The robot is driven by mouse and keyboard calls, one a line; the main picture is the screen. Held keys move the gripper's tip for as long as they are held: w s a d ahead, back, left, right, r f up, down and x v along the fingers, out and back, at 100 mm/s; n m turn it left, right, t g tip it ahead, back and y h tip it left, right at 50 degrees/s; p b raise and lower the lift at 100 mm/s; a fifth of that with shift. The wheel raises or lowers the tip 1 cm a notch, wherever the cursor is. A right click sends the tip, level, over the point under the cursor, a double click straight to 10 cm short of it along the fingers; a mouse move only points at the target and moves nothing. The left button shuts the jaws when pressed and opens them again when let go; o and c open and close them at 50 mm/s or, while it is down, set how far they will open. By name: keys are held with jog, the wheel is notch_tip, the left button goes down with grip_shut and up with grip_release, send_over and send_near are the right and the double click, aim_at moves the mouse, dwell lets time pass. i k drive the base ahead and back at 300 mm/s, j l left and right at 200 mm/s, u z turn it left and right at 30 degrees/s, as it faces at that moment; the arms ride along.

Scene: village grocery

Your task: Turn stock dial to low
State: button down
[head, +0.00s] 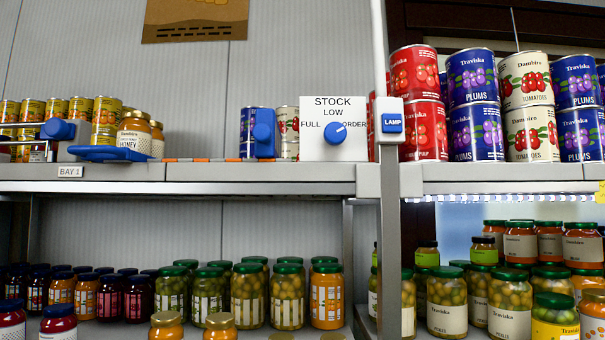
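The stock dial (336,133) is a round blue knob on a white panel (350,106) standing on the upper shelf. The panel reads STOCK at the top, LOW above the knob, FULL to its left and ORDER to its right. A small pale mark on the knob seems to point up and right, between LOW and ORDER, but it is too small to be sure. My gripper is not in view, and nothing covers the dial.
A blue LAMP switch (392,123) is on the post right of the panel. A blue lever (264,133) stands left of the panel, before cans. The shelf front (255,171) is clear.

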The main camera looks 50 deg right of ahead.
aim_at(335, 134)
jog(key=z, duration=1.25)
